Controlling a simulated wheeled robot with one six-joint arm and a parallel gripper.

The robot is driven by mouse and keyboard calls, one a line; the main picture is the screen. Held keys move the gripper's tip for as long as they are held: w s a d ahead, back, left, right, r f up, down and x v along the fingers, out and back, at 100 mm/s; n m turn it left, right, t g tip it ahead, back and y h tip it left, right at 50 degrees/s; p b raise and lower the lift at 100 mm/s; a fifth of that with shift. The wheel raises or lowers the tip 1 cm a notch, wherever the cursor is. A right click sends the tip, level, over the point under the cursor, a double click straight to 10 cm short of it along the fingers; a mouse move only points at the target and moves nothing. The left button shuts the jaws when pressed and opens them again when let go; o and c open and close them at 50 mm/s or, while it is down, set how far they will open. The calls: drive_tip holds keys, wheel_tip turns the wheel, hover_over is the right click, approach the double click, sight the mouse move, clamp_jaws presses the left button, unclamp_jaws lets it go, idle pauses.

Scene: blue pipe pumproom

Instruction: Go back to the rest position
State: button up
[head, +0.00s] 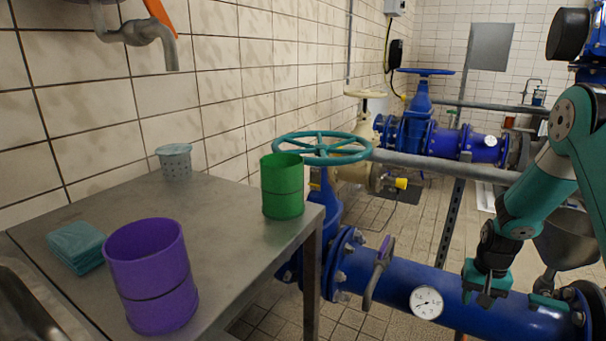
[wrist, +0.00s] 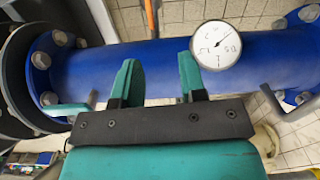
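My gripper (head: 487,290) hangs at the right of the head view, over the blue pipe (head: 457,298), with the arm coming down from the upper right. In the wrist view, the two teal fingers of my gripper (wrist: 161,80) stand apart with nothing between them. The blue pipe (wrist: 160,65) with its round white gauge (wrist: 216,45) lies beyond the fingers. I cannot tell how far the fingertips are from the pipe.
A steel table (head: 215,225) at the left holds a purple container (head: 152,275), a green container (head: 282,187), a grey perforated cup (head: 175,162) and teal cloths (head: 77,246). A teal handwheel valve (head: 322,148) stands behind the table's right edge. A metal funnel (head: 566,238) is beside my arm.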

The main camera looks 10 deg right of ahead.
drive_tip(key=s+a+r+n+t+y, duration=0.1)
drive_tip(key=a+r+n, duration=0.2)
drive_tip(key=a+r, duration=0.6)
drive_tip(key=s+a+r+n+y, duration=0.1)
drive_tip(key=s+a+r+n, duration=0.15)
drive_tip(key=a+r, duration=0.65)
drive_tip(key=s+a+r+n+g+y, duration=0.1)
drive_tip(key=s+a+r+n, duration=0.35)
drive_tip(key=s+a, duration=0.45)
drive_tip(key=s+a+r+n+y, duration=0.1)
drive_tip(key=s+a+r+n, duration=0.45)
drive_tip(key=s, duration=0.65)
wheel_tip(320, 180, up, 20)
drive_tip(key=m+p, duration=0.2)
drive_tip(key=p, duration=1.9)
drive_tip(key=shift+w+a+r, duration=0.25)
drive_tip(key=shift+w+a, duration=0.15)
drive_tip(key=shift+w, duration=0.05)
